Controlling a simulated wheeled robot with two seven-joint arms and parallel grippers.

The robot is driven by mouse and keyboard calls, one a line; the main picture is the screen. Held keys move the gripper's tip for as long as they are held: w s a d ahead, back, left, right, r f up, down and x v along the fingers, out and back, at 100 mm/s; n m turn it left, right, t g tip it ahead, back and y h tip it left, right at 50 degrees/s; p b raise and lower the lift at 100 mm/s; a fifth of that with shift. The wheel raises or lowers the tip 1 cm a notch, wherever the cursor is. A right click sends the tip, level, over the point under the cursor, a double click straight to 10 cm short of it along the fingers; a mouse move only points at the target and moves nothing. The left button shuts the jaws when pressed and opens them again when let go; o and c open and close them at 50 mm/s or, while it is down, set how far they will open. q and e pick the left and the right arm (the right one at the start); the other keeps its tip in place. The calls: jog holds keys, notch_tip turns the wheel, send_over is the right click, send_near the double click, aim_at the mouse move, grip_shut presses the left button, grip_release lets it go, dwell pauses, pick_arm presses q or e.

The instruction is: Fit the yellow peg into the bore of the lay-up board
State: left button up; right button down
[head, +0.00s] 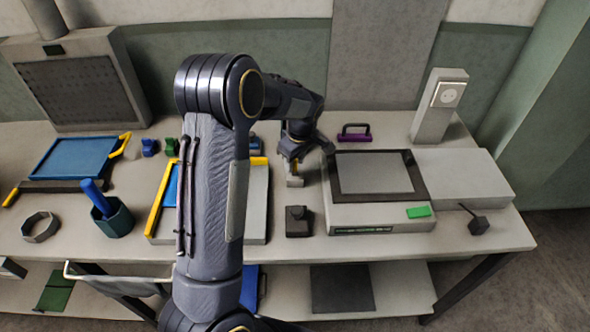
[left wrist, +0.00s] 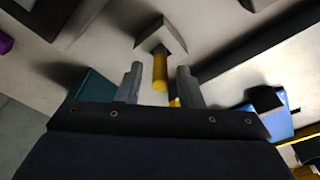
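The yellow peg (left wrist: 160,72) shows in the left wrist view, with its far end at a pale block (left wrist: 163,38). Whether it is seated in that block I cannot tell. My left gripper (left wrist: 158,78) is open, with one finger on each side of the peg's near end and gaps to both. In the head view the gripper (head: 294,160) is above the small pale block (head: 294,182), and the peg is barely visible there. A grey board with yellow edging (head: 257,205), likely the lay-up board, lies partly behind my arm; no bore shows. My right gripper is out of view.
A flat device with a dark-framed panel (head: 418,190) stands right of the gripper. A dark knobbed block (head: 298,224) is in front. A purple handle (head: 354,136) lies behind. A teal cup (head: 113,222), a ring (head: 41,238) and a blue tray (head: 72,158) are at left.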

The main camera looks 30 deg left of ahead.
pick_arm(q)
grip_shut()
jog(key=shift+r, duration=0.1)
